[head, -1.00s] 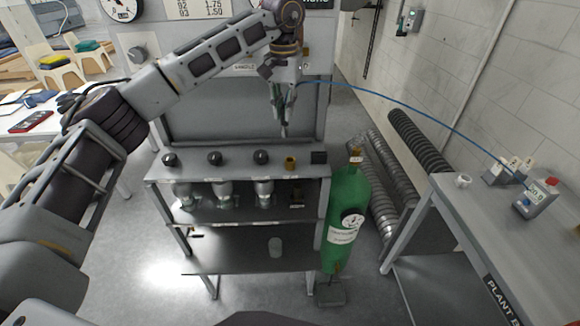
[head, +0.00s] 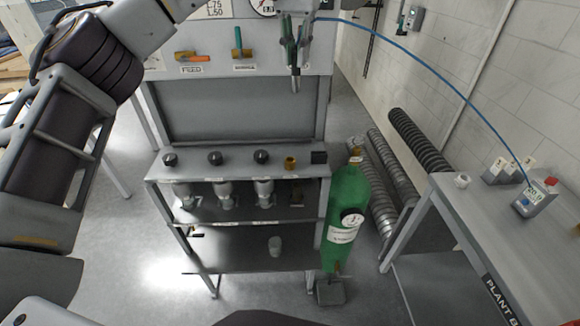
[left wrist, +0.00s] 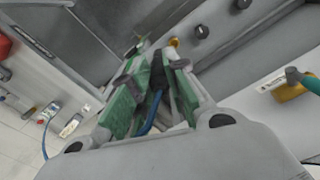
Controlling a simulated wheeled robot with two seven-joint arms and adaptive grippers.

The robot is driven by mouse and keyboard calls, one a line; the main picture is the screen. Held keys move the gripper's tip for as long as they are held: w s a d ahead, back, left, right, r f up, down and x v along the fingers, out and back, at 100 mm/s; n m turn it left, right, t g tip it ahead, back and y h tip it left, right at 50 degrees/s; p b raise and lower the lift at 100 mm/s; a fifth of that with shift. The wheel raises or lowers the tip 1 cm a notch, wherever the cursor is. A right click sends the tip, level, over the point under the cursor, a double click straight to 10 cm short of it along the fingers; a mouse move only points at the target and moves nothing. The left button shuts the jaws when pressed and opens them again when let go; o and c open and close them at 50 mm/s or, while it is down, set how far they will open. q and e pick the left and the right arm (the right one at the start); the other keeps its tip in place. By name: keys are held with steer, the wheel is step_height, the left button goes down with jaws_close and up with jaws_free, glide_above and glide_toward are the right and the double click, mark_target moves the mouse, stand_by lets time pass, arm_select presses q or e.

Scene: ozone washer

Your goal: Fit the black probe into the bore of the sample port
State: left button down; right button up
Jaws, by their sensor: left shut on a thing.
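My left gripper (head: 293,66) is high in front of the washer's upper panel, fingers pointing down. It is shut on the black probe, which shows dark between the green-sided fingers in the left wrist view (left wrist: 157,72). In the head view the probe tip (head: 295,86) hangs below the fingers, well above the shelf. A blue cable (head: 420,62) runs from the gripper to the right. A brass ring fitting with a dark opening (head: 290,163), seemingly the sample port, stands on the shelf below; it also shows in the left wrist view (left wrist: 174,42). My right gripper is out of view.
Several black knobs (head: 214,158) line the shelf left of the brass fitting; a black block (head: 319,157) stands just right. A green cylinder (head: 346,200) is beside the rack. The cable reaches a grey meter (head: 533,199) on the right bench. Valve handles (head: 238,42) project from the panel.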

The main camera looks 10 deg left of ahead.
arm_select(q)
steer(key=shift+s+r, duration=0.25)
steer(key=shift+s, duration=0.15)
steer(key=s+a+f+m, duration=0.1)
steer(key=s+a+f, duration=0.1)
steer(key=s, duration=0.5)
steer(key=shift+s+a+f, duration=0.3)
steer(key=shift+s+a, duration=0.05)
steer(key=shift+a, duration=0.15)
